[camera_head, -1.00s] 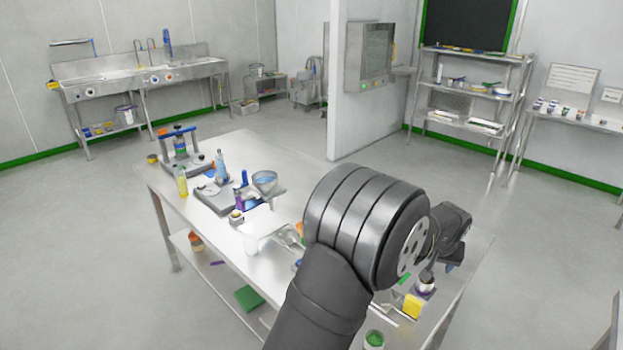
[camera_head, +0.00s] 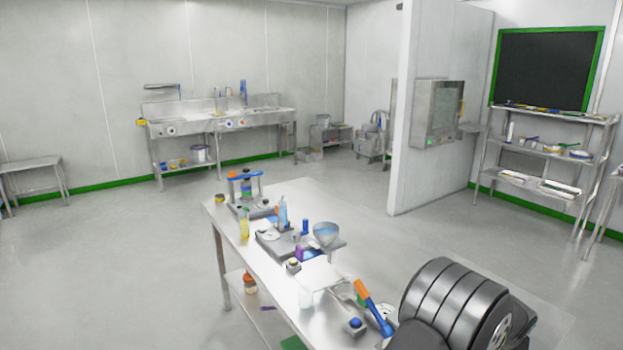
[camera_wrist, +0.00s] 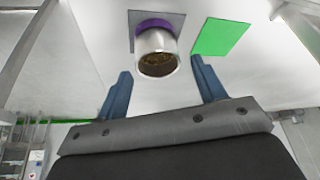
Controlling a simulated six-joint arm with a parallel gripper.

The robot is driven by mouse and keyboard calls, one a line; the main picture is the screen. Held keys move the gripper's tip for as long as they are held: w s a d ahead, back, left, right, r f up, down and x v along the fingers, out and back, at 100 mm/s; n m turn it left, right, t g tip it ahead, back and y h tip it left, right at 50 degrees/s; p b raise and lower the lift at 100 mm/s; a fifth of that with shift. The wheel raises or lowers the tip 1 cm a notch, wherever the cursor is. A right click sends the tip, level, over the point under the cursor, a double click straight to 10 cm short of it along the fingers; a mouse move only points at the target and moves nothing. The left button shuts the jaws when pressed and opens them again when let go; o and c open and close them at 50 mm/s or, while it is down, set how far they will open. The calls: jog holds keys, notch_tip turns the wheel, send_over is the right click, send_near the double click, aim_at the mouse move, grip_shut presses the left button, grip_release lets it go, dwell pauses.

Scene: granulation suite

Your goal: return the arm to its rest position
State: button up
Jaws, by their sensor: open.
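My gripper (camera_wrist: 162,92) shows in the wrist view with two blue fingers apart and nothing between them. A metal cup with a purple band (camera_wrist: 157,50) and dark contents stands beyond the fingertips on a grey square (camera_wrist: 178,22). A green square (camera_wrist: 220,37) lies to the right of the cup. In the head view a dark, rounded link of my arm fills the lower right, and my gripper is hidden there.
A steel table (camera_head: 262,312) carries a blue-handled press (camera_head: 245,190), a yellow bottle (camera_head: 244,224), a funnel bowl (camera_head: 326,233) and an orange-and-blue tool (camera_head: 372,305). A sink bench (camera_head: 220,122) stands at the back. A shelf rack (camera_head: 545,150) stands right.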

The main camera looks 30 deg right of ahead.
dwell(0.3)
jog(key=shift+f, duration=0.85)
jog(key=v, duration=1.2)
jog(key=x, duration=1.2)
jog(key=shift+f, duration=0.35)
jog(key=r, duration=0.5)
jog(key=shift+s, duration=0.2)
jog(key=s+a+r, duration=0.5)
jog(key=s+r, duration=0.2)
jog(key=s, duration=0.4)
jog(key=w+a, duration=0.8)
jog(key=a, duration=0.2)
jog(key=shift+m, duration=0.4)
jog(key=w+d+f, duration=0.1)
jog(key=w+f, duration=0.1)
jog(key=w, duration=0.1)
jog(key=w+d+f, duration=0.1)
jog(key=w+f, duration=0.1)
jog(key=w, duration=0.1)
jog(key=w+d+f, duration=0.1)
jog(key=w+f, duration=0.1)
jog(key=w, duration=0.2)
jog(key=shift+d, duration=0.15)
jog(key=shift+w+d+f, duration=0.1)
jog(key=shift+w+f, duration=0.25)
jog(key=shift+f, duration=0.25)
